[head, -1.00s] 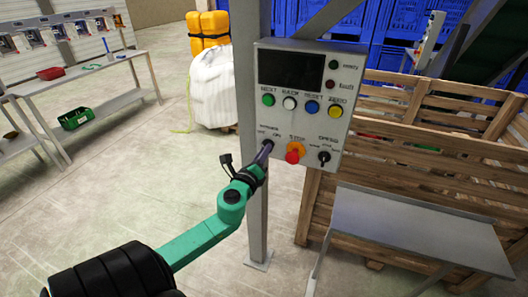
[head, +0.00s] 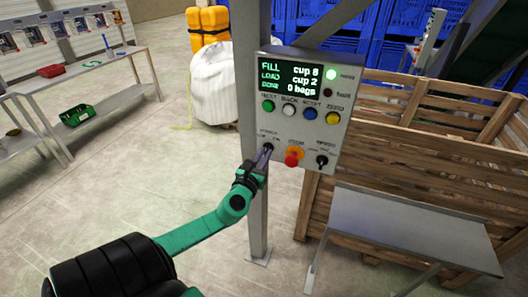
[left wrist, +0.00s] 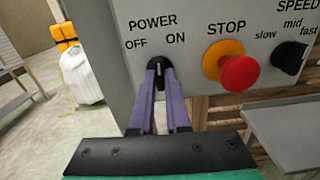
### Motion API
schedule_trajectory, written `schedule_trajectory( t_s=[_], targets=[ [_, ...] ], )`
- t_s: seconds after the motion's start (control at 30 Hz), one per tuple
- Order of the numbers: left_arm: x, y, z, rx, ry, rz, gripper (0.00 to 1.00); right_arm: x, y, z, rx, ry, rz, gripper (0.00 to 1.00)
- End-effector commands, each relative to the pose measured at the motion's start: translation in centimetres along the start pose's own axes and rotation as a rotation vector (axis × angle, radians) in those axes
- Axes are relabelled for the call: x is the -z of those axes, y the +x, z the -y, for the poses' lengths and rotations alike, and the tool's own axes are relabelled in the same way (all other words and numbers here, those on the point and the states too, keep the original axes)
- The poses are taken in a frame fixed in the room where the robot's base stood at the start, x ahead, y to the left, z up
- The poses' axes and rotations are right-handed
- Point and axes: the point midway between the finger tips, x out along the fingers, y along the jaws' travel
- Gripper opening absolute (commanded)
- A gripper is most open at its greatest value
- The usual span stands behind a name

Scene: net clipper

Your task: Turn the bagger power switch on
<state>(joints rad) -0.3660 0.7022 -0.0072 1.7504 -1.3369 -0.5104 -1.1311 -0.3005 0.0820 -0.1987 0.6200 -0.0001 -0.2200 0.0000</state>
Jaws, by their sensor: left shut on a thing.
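The power switch (left wrist: 159,73) is a small black knob on the grey control box (head: 300,57), between the labels OFF and ON. My left gripper (head: 266,150) is shut on the knob; in the left wrist view its two purple fingers (left wrist: 159,82) stand either side of it and hide part of it. The knob's exact angle is hard to tell. The display (head: 290,78) is lit and reads fill cup 8, load cup 2, done 0 bags. The upper lamp (head: 331,74) glows green. My right gripper is not in view.
The red stop button (left wrist: 239,76) on its orange base sits right of the switch, with the black speed knob (left wrist: 290,57) beyond it. A row of coloured buttons runs above. A grey post (head: 256,215) carries the box. A grey table (head: 405,235) stands at the lower right.

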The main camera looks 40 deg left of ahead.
Motion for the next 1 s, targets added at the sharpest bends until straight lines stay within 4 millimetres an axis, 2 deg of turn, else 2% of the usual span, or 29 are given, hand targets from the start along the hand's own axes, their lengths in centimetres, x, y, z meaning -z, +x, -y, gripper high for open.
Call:
schedule_trajectory(
  t_s=[0.03, 0.6, 1.0],
  targets=[
    [-0.6, 0.1, -0.1, -0.002, 0.043, 0.005, 0.0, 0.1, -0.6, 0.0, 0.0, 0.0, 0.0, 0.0],
    [-0.6, 0.1, -0.1, -0.004, 0.553, 0.006, 0.0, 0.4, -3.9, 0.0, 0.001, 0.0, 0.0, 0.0],
    [-0.4, 0.1, -0.1, -0.005, 0.733, 0.006, 0.0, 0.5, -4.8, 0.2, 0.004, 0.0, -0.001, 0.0]
  ],
)
